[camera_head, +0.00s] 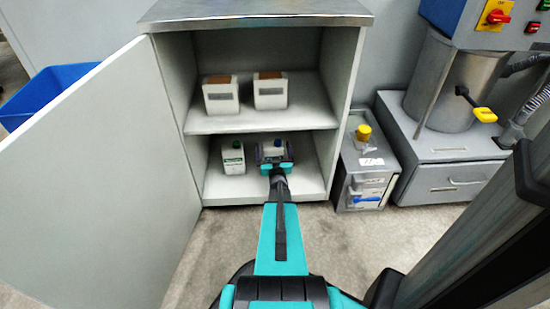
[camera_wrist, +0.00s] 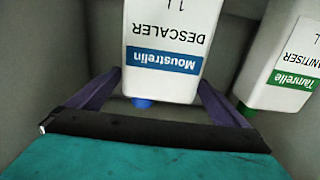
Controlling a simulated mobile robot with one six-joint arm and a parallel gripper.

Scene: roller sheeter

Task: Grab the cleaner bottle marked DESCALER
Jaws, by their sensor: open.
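The white DESCALER bottle (camera_wrist: 172,28) has a blue label band and a blue cap (camera_wrist: 142,103); it appears upside down in the wrist view. In the head view its blue cap (camera_head: 277,143) shows on the cabinet's lower shelf, with its body mostly hidden by my gripper. My gripper (camera_wrist: 160,80) is open, with one finger on each side of the bottle's cap end. Gaps at the fingers are small; I cannot tell whether either touches. In the head view my gripper (camera_head: 274,158) reaches into the lower compartment.
A white SANITISER bottle (camera_wrist: 285,60) with a green cap stands close beside, left of the gripper in the head view (camera_head: 233,160). Two white containers (camera_head: 221,97) (camera_head: 270,92) sit on the upper shelf (camera_head: 230,123). The open cabinet door (camera_head: 100,190) stands at left.

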